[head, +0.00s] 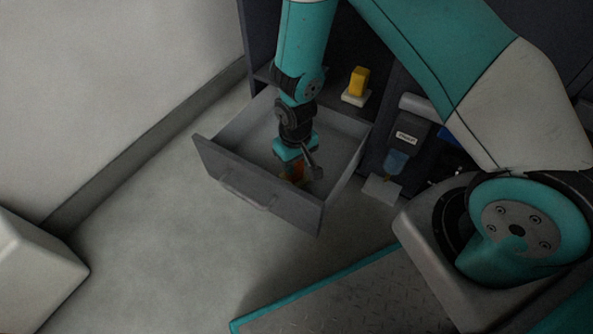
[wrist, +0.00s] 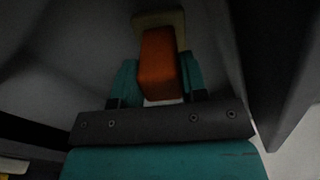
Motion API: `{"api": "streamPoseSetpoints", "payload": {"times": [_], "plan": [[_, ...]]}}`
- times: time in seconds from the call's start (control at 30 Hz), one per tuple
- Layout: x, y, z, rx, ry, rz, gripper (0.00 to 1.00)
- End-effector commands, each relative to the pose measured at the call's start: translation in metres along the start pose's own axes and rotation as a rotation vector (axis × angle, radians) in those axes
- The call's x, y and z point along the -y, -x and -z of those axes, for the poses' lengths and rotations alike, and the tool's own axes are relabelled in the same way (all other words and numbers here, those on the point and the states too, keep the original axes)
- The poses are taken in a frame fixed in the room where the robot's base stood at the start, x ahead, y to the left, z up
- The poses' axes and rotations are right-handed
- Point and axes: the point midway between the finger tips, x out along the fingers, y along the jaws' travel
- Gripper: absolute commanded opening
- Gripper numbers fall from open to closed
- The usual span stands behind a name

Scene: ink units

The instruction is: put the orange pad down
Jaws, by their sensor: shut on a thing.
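The orange pad (wrist: 158,62) is an orange block with a cream slab at its far end. My gripper (wrist: 160,75) is shut on the orange block, with one teal finger on each side. In the head view, my gripper (head: 297,167) points down inside the open grey drawer (head: 262,197). A little of the orange pad (head: 291,174) shows there between the fingers, close to the drawer's front panel. My gripper hides most of it. I cannot tell whether the pad touches the drawer floor.
A yellow block on a pale base (head: 358,84) stands on the cabinet shelf behind the drawer. A grey dispenser-like unit with a label (head: 406,136) is right of the drawer. The drawer floor around my gripper looks clear. A pale box (head: 35,275) is at lower left.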

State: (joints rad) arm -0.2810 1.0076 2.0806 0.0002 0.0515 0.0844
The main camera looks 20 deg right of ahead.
Motion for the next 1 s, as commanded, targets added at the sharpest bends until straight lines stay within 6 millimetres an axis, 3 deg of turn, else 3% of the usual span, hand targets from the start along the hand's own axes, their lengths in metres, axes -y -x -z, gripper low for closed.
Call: {"api": "streamPoseSetpoints", "payload": {"times": [0.03,0.13,0.53,0.57,0.67,1.0], "plan": [[0.000,-0.015,-0.001,0.002,0.000,0.000,0.10],[0.000,-0.029,-0.001,0.003,0.000,0.000,0.10],[0.000,-0.033,0.000,0.001,0.000,0.000,0.10],[0.000,-0.032,0.000,0.000,0.000,0.000,0.44],[0.000,-0.032,0.000,0.000,0.000,0.000,0.65],[0.000,-0.026,0.000,0.000,0.000,0.000,0.65]]}}
